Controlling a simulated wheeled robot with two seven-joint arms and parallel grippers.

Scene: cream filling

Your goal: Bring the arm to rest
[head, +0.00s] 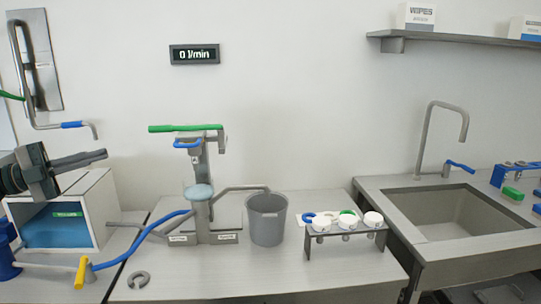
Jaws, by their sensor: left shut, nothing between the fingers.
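My left gripper (82,158) comes in from the left edge, raised in front of the wall and above the white box. Its fingers are together and point right, with nothing between them. It is apart from the filling machine and everything on the table. My right gripper does not show in the head view.
A filling machine (200,190) with a green lever (186,128) stands mid-table. A grey bucket (267,220) and a rack (346,235) with white-capped containers are to its right. A white open box (62,212) stands below my left gripper. A sink (447,215) is at right.

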